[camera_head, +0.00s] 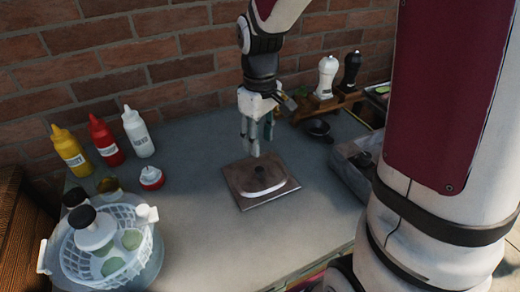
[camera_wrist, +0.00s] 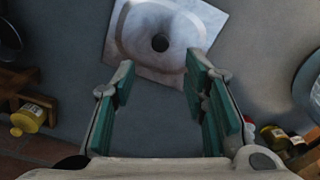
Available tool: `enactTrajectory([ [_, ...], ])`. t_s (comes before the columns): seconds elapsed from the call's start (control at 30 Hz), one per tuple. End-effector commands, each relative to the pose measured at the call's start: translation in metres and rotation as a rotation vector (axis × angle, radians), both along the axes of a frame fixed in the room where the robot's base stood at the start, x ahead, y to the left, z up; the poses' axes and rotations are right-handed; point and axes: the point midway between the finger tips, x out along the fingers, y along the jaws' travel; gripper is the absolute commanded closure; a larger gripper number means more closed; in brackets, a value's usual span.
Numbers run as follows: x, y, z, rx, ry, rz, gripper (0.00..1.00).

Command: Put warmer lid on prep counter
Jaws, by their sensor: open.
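The warmer lid (camera_head: 247,198) is a square, flat metal plate with a raised middle, lying on the grey counter (camera_head: 205,150). In the wrist view the lid (camera_wrist: 130,40) shows near the top, with a dark round knob at its centre. My gripper (camera_head: 255,152) points down just above and behind the lid in the head view. In the wrist view its teal-padded fingers (camera_wrist: 160,68) are spread apart with nothing between them, and the lid's knob lies beyond the fingertips. I cannot tell the exact height gap.
Yellow (camera_head: 70,150), red (camera_head: 106,140) and white (camera_head: 138,132) bottles stand at the back left. A white basket (camera_head: 105,250) is at the front left. Mills (camera_head: 327,78) on a wooden rack and a grey metal container (camera_head: 350,165) are at the right. The counter's front middle is clear.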

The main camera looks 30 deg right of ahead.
Motion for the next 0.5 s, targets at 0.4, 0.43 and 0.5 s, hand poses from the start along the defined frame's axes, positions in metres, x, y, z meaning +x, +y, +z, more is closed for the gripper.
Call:
enactTrajectory([
  [0.4,-0.048,0.01,0.072,-0.027,-0.132,-0.108,0.6],
  [0.43,-0.055,0.012,0.079,-0.027,-0.15,-0.126,0.6],
  [0.5,-0.073,0.014,0.094,-0.025,-0.194,-0.165,0.6],
])
